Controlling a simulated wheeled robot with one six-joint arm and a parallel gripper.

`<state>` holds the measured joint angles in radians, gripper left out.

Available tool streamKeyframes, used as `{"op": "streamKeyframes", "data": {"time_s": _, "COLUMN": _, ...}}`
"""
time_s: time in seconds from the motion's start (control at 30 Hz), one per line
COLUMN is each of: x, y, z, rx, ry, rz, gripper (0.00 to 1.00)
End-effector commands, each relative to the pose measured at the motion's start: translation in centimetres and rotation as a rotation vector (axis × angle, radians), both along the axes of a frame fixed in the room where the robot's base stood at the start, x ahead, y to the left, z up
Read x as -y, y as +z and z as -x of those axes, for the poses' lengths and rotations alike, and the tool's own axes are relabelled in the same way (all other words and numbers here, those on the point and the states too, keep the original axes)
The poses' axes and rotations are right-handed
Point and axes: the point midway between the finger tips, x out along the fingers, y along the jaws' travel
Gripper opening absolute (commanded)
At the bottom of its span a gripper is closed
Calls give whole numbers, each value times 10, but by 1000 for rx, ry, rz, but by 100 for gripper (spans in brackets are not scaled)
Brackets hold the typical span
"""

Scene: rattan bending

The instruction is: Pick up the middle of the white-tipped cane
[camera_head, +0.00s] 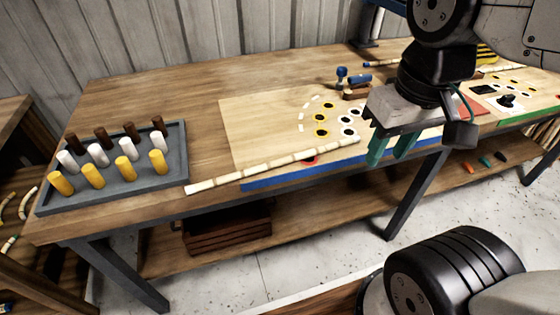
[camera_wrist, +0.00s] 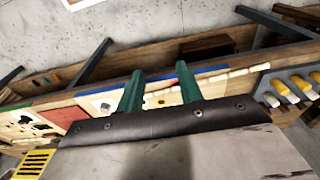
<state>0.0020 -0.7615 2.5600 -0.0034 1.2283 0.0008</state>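A pale, jointed cane (camera_head: 270,165) lies along the front edge of the workbench, from beside the grey tray to near my gripper. Its left end looks white; its right end is near a finger. The cane also shows in the wrist view (camera_wrist: 235,73), running right from behind the fingers. My gripper (camera_head: 389,156) has two green fingers standing apart, with nothing seen between them. It hangs near the bench's front edge, right of the cane's right end. In the wrist view my gripper (camera_wrist: 160,80) is also open, with the bench beyond the fingers.
A grey tray (camera_head: 120,200) holds several brown, white and yellow pegs at the left. A pale board (camera_head: 270,125) with ringed holes and a blue front strip lies under the cane. A blue tool (camera_head: 358,78) and another cane (camera_head: 385,63) are at the back. A wooden crate (camera_head: 228,230) sits below.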

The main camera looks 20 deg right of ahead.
Motion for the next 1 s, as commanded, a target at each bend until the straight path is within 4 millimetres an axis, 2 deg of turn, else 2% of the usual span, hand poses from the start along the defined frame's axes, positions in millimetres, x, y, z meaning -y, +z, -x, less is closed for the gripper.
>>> {"op": "streamKeyframes", "data": {"time_s": 0.27, "x": 0, "y": 0, "z": 0, "rx": 0, "ry": 0, "rz": 0, "gripper": 36}}
{"op": "streamKeyframes", "data": {"time_s": 0.37, "x": -1, "y": 0, "z": 0, "rx": 0, "ry": 5, "rz": 0, "gripper": 55}}
{"op": "streamKeyframes", "data": {"time_s": 0.47, "x": -8, "y": -4, "z": -2, "rx": -23, "ry": 42, "rz": 0, "gripper": 55}}
{"op": "streamKeyframes", "data": {"time_s": 0.67, "x": -36, "y": -32, "z": -17, "rx": -190, "ry": 213, "rz": 46, "gripper": 55}}
{"op": "streamKeyframes", "data": {"time_s": 1.0, "x": -73, "y": -88, "z": -59, "rx": -473, "ry": 671, "rz": 376, "gripper": 55}}
